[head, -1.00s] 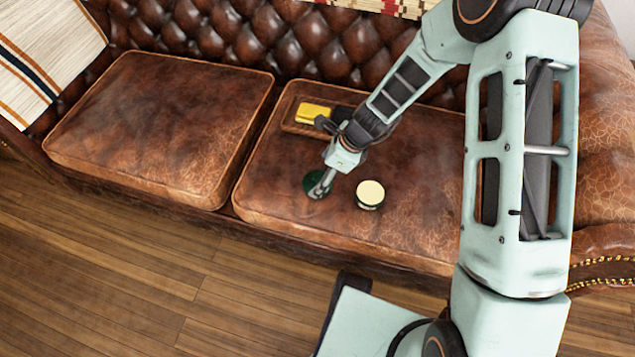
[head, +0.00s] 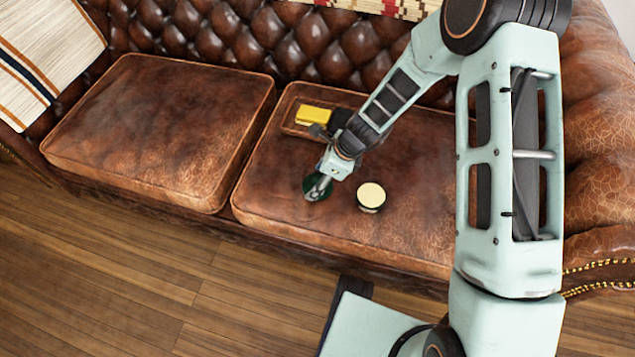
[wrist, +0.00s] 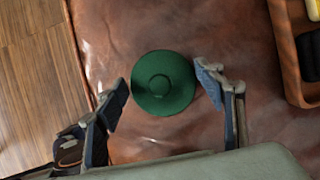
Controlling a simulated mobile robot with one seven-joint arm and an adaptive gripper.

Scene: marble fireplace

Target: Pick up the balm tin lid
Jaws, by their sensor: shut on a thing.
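The balm tin lid is a round dark green disc with a small raised knob in its middle. It is centred in the wrist view (wrist: 164,98) and shows at the sofa cushion's front part in the head view (head: 311,187). My gripper (wrist: 163,83) has a finger on either side of the lid and is shut on it. In the head view my gripper (head: 318,192) is down at the lid, partly covering it. The lid looks to be at the cushion surface; any lift is not visible. The open balm tin (head: 371,196), with a pale cream top, stands to the right.
A wooden tray (head: 291,127) holding a yellow block (head: 313,115) and a dark item lies behind my gripper; its edge also shows in the wrist view (wrist: 287,72). The right cushion (head: 270,205) has bare leather around the lid. The cushion's front edge is close.

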